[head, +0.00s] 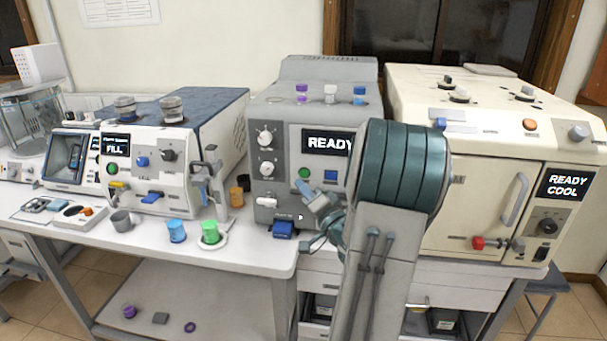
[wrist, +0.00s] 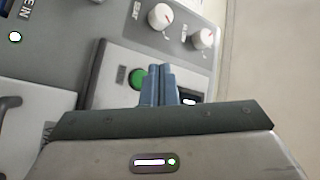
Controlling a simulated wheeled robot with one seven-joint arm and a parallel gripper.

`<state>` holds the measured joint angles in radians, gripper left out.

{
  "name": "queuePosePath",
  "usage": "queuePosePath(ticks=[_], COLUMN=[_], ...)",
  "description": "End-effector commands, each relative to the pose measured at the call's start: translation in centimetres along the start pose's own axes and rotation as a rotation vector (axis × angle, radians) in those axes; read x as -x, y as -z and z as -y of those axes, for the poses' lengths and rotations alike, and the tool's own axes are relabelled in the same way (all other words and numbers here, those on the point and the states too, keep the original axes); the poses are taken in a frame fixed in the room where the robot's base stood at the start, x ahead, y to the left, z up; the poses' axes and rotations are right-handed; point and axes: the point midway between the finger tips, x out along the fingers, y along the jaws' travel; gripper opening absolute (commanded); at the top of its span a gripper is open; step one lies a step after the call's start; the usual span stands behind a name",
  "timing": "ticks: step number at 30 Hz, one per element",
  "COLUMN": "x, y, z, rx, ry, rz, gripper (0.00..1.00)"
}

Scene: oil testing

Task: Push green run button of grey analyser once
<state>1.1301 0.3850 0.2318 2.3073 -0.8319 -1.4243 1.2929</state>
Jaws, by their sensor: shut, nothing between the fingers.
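The grey analyser (head: 288,125) stands in the middle of the bench, its dark display reading READY. In the wrist view the green button (wrist: 137,78) shows just left of my fingertips, largely uncovered. My gripper (head: 304,187) is shut and empty, its blue fingers just below the button in the head view. The fingers (wrist: 160,70) are pressed together in the wrist view. Whether they touch the panel I cannot tell.
Two white knobs (wrist: 160,16) sit on the panel near the fingers. A white analyser (head: 145,165) reading FILL stands left and a cream cabinet (head: 470,190) reading READY COOL stands right. Blue (head: 176,232) and green (head: 210,232) cups stand on the bench at front left.

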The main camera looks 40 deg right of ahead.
Motion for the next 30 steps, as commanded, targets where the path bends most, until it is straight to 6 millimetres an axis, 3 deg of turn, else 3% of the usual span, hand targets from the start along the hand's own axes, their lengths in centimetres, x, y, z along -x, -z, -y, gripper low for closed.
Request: queuePosePath(ticks=[9, 30], x=[-1.8, -1.9], y=[1.2, 1.3], z=[-1.2, -1.3], rx=[0.001, 0.001], ry=[0.001, 0.000], rz=[0.001, 0.001], gripper=[0.00, 0.00])
